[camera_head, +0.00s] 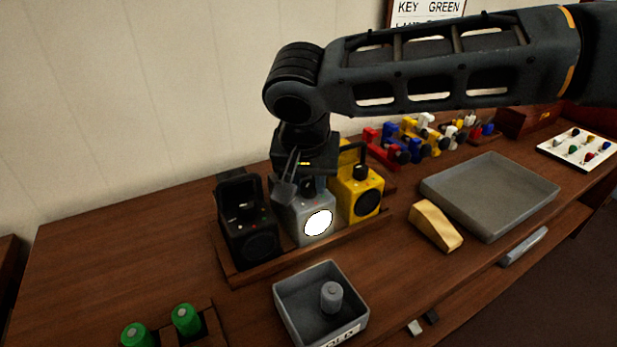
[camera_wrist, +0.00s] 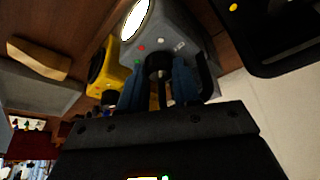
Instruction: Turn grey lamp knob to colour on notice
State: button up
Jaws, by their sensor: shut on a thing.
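The grey lamp (camera_head: 305,222) stands between a black lamp and a yellow lamp, and its round face glows white. In the wrist view the grey lamp (camera_wrist: 180,30) shows red, green and white marks on its top beside a dark knob (camera_wrist: 157,66). My gripper (camera_head: 298,188) is above the lamp, pointing down. In the wrist view its blue-grey fingers (camera_wrist: 158,85) are on both sides of the knob, shut on it. Which mark the knob points to cannot be told. The notice (camera_head: 428,10) on the wall reads "KEY GREEN"; its lower line is mostly hidden by my arm.
The black lamp (camera_head: 246,222) and yellow lamp (camera_head: 360,192) stand close on either side in the wooden rack (camera_head: 305,255). A small grey bin (camera_head: 284,292) holding a grey cylinder stands in front. A wide grey tray (camera_head: 480,225) and a tan block (camera_head: 435,226) are to the right.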

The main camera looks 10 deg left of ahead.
jog(key=shift+r+n+y+p, duration=0.1)
jog(key=shift+n+y+p, duration=0.75)
jog(key=shift+p, duration=2.15)
jog(key=shift+d+n+p, duration=0.1)
jog(key=shift+n+p, duration=1.15)
jog(key=shift+d+n+g+y+p, duration=0.1)
jog(key=shift+n+g+y+p, duration=0.45)
jog(key=shift+n, duration=0.65)
jog(key=shift+w+n+p, duration=0.1)
jog(key=shift+n+p, duration=0.2)
jog(key=shift+n, duration=1.2)
jog(key=o, duration=0.8)
jog(key=shift+y, duration=0.3)
